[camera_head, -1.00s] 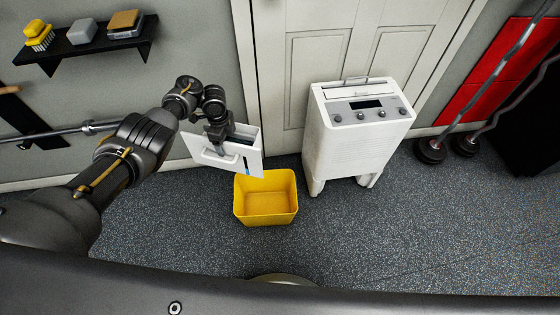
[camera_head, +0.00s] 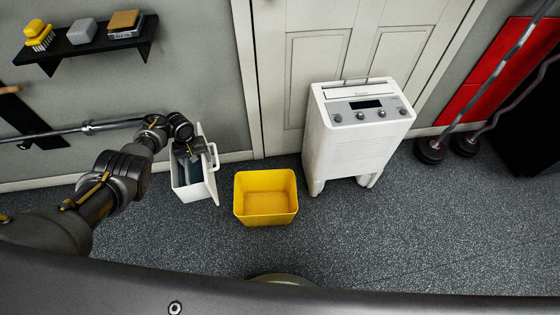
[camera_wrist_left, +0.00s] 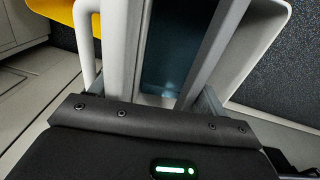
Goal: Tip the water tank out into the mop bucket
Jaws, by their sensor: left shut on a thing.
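The white water tank (camera_head: 194,187) hangs left of the mop bucket in the head view, roughly upright with its open top facing up. My left gripper (camera_head: 192,154) is shut on the tank at its top and partly covers the opening. In the left wrist view, the gripper's fingers (camera_wrist_left: 168,75) reach over the tank, whose blue-tinted inside (camera_wrist_left: 172,45) shows between them. I cannot tell how much water is in it. The yellow mop bucket (camera_head: 265,217) stands on the floor, apart from the tank, with its yellow bottom visible. My right gripper is not in view.
A white dehumidifier (camera_head: 352,150) stands right of the bucket, before a closed door (camera_head: 290,60). A wall shelf (camera_head: 85,45) is at upper left. Barbells (camera_head: 432,150) lean at the right. Dark floor is clear in front of the bucket.

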